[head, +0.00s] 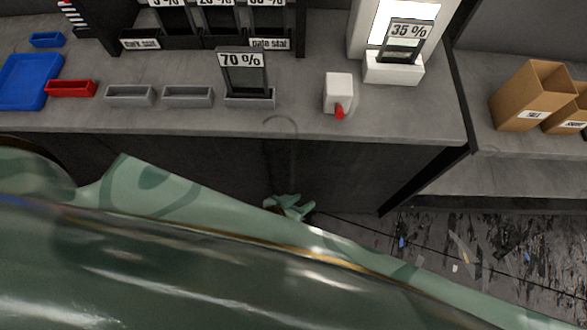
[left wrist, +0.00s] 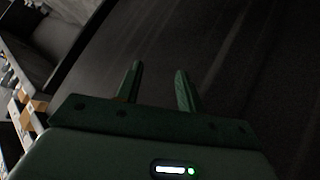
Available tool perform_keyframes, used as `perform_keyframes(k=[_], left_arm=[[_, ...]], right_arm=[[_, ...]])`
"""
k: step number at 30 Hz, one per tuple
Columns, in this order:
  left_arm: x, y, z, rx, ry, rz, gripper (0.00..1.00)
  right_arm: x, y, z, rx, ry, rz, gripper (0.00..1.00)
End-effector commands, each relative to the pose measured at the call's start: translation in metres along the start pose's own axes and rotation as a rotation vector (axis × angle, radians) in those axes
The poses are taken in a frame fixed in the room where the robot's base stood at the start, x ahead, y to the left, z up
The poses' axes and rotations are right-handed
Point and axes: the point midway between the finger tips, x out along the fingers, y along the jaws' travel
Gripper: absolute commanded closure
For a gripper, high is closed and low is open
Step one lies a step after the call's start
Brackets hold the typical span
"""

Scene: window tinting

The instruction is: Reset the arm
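My left gripper (head: 290,206) is green and shows small in the head view, below the workbench's front edge and in front of its dark front panel. In the left wrist view my left gripper (left wrist: 157,84) has its two fingers apart with nothing between them. A dark, plain surface lies beyond the fingertips. A large green part of my own body fills the lower part of the head view and hides what is behind it. My right gripper is not in view.
The grey workbench (head: 200,118) holds a 70 % sample panel (head: 243,74), grey trays (head: 130,95), a red tray (head: 71,88), a blue tray (head: 30,80) and a white block with a red tip (head: 339,92). A 35 % panel (head: 404,41) stands at right. Cardboard boxes (head: 533,95) sit further right. Scraps litter the floor (head: 480,250).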

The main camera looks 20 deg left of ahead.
Motion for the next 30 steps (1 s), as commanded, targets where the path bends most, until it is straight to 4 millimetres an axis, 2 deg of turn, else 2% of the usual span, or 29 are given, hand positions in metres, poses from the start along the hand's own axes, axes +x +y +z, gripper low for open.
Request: perform_keyframes(k=[7,25,26,28,30], left_arm=[[-0.005,-0.010,0.014,0.042,-0.049,-0.024,0.62],[-0.005,-0.011,0.016,0.054,-0.057,-0.025,0.62],[-0.005,-0.011,0.019,0.073,-0.071,-0.026,0.62],[-0.009,-0.023,0.037,0.127,-0.132,-0.047,0.62],[-0.020,-0.045,0.067,0.187,-0.223,-0.090,0.62]], right_arm=[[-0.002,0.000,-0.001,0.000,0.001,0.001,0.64],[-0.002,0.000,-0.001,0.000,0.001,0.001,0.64],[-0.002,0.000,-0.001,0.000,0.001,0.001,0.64],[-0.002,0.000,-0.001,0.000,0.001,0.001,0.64],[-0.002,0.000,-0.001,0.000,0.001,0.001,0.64]])
